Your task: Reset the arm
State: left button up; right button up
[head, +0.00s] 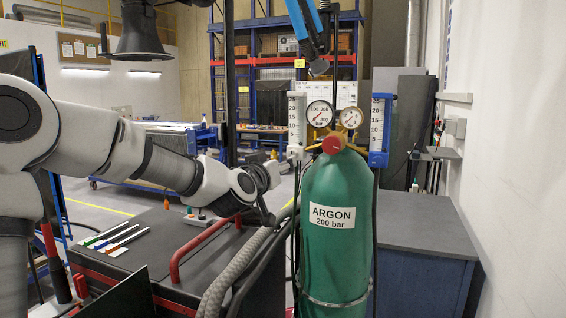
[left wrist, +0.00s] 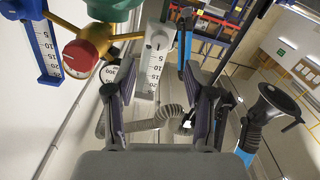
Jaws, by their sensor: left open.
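My left arm reaches in from the left in the head view, over the dark cart top. Its gripper (head: 266,196) is beside the argon cylinder, to its left. It is small and partly hidden there among dark parts. In the left wrist view my left gripper (left wrist: 160,112) has its two fingers spread apart, with no object clearly held between them. A white flow tube (left wrist: 153,60) and a grey corrugated hose (left wrist: 150,120) show beyond and between the fingers. My right gripper is in neither view. No rotary jig is clearly visible.
The green argon cylinder (head: 337,225) with a red knob (head: 333,146) and two gauges stands close to the gripper. A red handle (head: 195,250) and a grey hose (head: 228,275) are near. A black hood (head: 140,35) hangs above. A grey bench top (head: 425,225) is clear.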

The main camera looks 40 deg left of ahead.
pick_arm(q)
jog(key=shift+w+f, duration=0.1)
jog(key=shift+w, duration=0.15)
jog(key=shift+s, duration=0.1)
